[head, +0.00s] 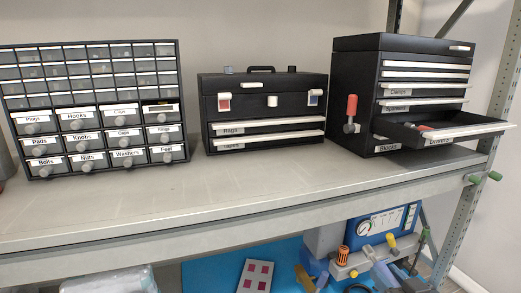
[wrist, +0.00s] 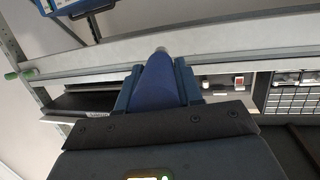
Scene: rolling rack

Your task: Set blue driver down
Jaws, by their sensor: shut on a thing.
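In the wrist view my gripper (wrist: 157,88) has its blue fingers closed around a tapering blue thing with a grey tip, which I take to be the blue driver (wrist: 156,74). Much of it is hidden between the fingers and behind the wrist housing. In the head view I cannot clearly make out my gripper or the held driver. An open drawer labelled "Drivers" (head: 487,130) sticks out from the right black chest (head: 352,70), with something red inside. The wrist view shows what looks like this drawer (wrist: 88,101), left of my gripper and apart from it.
A red-handled tool (head: 352,105) hangs upright on the right chest. A black toolbox (head: 262,86) and a labelled drawer cabinet (head: 92,155) stand on the grey shelf (head: 240,190). The shelf front is clear. A lower level holds a gauge unit (head: 385,223) and a white panel (head: 256,276).

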